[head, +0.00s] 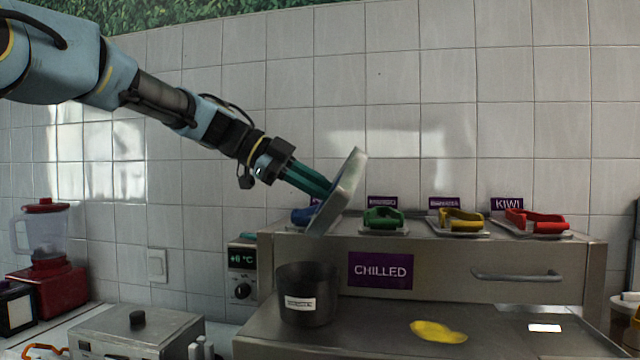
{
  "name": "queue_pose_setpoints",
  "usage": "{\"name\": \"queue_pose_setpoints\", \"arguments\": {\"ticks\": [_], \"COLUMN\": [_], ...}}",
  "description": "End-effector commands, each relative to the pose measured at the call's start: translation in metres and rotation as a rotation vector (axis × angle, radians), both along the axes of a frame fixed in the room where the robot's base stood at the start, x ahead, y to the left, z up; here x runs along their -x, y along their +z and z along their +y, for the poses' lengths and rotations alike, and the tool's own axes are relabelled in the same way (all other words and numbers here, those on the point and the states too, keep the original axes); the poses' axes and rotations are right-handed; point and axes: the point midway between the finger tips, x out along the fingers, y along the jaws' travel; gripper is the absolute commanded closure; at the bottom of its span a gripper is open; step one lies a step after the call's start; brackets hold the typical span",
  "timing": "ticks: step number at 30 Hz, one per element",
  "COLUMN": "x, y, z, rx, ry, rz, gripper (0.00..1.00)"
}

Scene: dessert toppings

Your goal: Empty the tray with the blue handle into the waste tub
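My gripper (318,186), with teal fingers, reaches down from the upper left. It appears shut on a pale, flat tray (347,185), which is steeply tilted, nearly edge-on, in the air. The fingers and the tray hide its grip point. A blue handle (302,215) shows just left of the tilted tray's lower end, in line with the other handles on the chilled unit; I cannot tell whether it belongs to the held tray. A dark tub (307,305) with a white label, likely the waste tub, stands on the counter below. Its contents are hidden.
The chilled unit (440,270) carries trays with green (383,218), yellow (460,218) and red (537,220) handles. A flat yellow patch (438,332) lies on the steel counter. A red blender (45,245) and a metal box (135,330) stand left.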

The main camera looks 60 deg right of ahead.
Motion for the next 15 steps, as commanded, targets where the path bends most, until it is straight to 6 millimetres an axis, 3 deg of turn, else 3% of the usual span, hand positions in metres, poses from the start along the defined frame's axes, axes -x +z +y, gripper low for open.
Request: {"name": "queue_pose_setpoints", "arguments": {"ticks": [15], "x": [0.0091], "y": [-0.0033], "z": [-0.0053], "rx": [-0.069], "ry": [-0.001], "rz": [-0.124], "gripper": [1.00]}}
